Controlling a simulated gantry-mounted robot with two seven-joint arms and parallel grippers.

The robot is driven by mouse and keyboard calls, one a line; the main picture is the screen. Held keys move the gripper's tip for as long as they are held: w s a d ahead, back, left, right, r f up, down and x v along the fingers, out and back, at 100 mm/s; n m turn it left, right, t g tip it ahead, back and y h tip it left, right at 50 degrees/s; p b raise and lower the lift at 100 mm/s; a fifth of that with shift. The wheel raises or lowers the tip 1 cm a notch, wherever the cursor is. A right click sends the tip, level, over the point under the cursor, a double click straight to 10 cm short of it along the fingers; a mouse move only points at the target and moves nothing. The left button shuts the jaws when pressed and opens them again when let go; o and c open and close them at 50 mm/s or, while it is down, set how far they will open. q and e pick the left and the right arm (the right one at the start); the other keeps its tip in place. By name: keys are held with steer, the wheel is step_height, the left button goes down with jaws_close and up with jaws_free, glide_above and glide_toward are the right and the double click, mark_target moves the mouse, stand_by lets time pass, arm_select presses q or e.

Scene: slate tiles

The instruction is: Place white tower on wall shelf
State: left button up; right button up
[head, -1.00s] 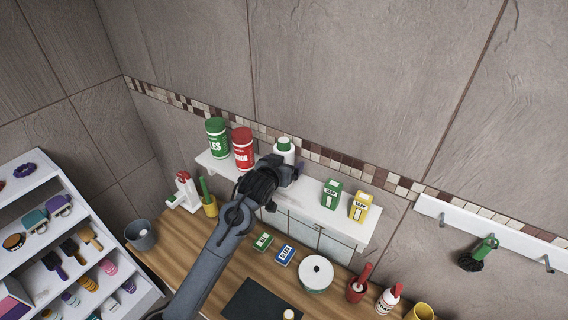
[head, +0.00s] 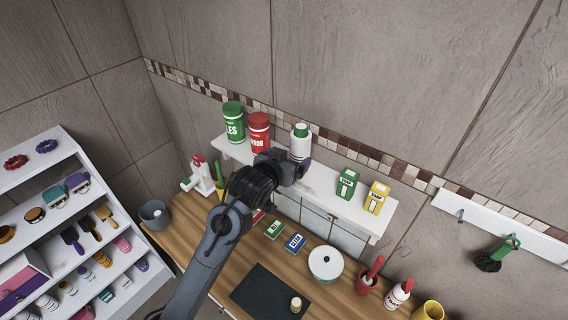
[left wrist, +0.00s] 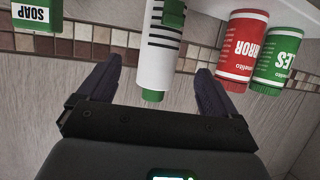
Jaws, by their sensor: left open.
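The white tower (head: 300,147), a white bottle-like cylinder with a green cap, stands upright on the white wall shelf (head: 328,207) to the right of two cans. My left gripper (head: 301,168) is in front of its lower part and hides its base in the head view. In the left wrist view the white tower (left wrist: 158,55) shows black stripes and a green patch, between the two spread fingers of the gripper (left wrist: 159,66). Gaps show on both sides, so the gripper is open. My right gripper is out of view.
A green can (head: 233,122) and a red can (head: 258,133) stand left on the shelf. A green box (head: 346,184) and a yellow box (head: 376,198) stand right. A hook rail (head: 500,224) is farther right. The wooden counter below holds several items.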

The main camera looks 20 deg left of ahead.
arm_select(q)
steer(key=s+f+g, duration=0.5)
steer(key=s+f, duration=1.3)
steer(key=s, duration=0.2)
steer(key=s+f+g, duration=0.2)
steer(key=s+f, duration=0.1)
steer(key=s, duration=0.6)
steer(key=s+f+m+g, duration=0.1)
steer(key=s+f+g, duration=0.2)
steer(key=s, duration=0.7)
steer(key=shift+a+f+m, duration=0.3)
steer(key=shift+a+f, duration=0.05)
steer(key=shift+f, duration=0.25)
steer(key=shift+r, duration=0.1)
step_height(320, 180, up, 10)
steer(key=p, duration=1)
